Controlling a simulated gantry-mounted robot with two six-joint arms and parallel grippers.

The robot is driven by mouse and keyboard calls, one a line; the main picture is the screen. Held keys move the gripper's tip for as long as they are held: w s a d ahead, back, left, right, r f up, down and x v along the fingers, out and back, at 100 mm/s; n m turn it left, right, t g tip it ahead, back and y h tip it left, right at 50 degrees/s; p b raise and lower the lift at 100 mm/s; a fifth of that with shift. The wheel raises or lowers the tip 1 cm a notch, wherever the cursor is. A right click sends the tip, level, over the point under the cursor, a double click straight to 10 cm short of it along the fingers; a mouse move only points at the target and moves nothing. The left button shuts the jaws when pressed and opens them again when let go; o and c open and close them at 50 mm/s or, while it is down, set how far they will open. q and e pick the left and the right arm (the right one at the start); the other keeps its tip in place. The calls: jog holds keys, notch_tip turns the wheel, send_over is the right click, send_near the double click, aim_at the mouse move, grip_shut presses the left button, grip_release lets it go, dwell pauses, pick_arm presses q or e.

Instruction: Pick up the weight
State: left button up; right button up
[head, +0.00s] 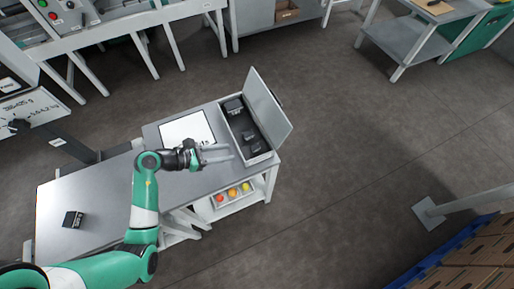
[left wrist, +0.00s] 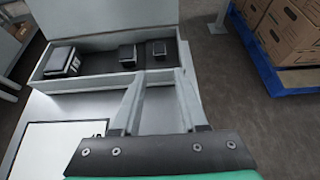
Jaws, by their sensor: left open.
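An open grey box (head: 262,158) with its lid (head: 268,105) raised stands at the right end of the bench. Dark block weights lie in it: a larger one (head: 233,106) at the far end and two smaller ones (head: 248,135) (head: 256,148) nearer. In the left wrist view, the larger weight (left wrist: 61,61) is at the left, and the smaller ones (left wrist: 127,53) (left wrist: 159,49) sit further right. My left gripper (head: 230,153) is open and empty, its fingers at the box's near end. In the left wrist view, its fingertips (left wrist: 158,74) point at the smaller weights. My right gripper is out of view.
Another black block (head: 73,219) sits alone on the bench (head: 105,200) at left. A white plate (head: 187,130) lies beside the box. A lower shelf holds a white tray (head: 236,203) with coloured balls. The raised lid stands along the box's far side.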

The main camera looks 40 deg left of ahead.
aim_at(252, 149)
pick_arm(q)
jog(key=b+x, duration=0.2)
jog(key=x, duration=0.2)
jog(key=shift+w+f, duration=0.25)
jog(key=shift+w+d, duration=0.1)
jog(key=b+x, duration=0.3)
jog(key=x, duration=0.2)
jog(key=shift+r, duration=0.1)
jog(key=shift+w+d, duration=0.1)
jog(key=shift+w, duration=0.05)
grip_shut()
jog(key=shift+r, duration=0.1)
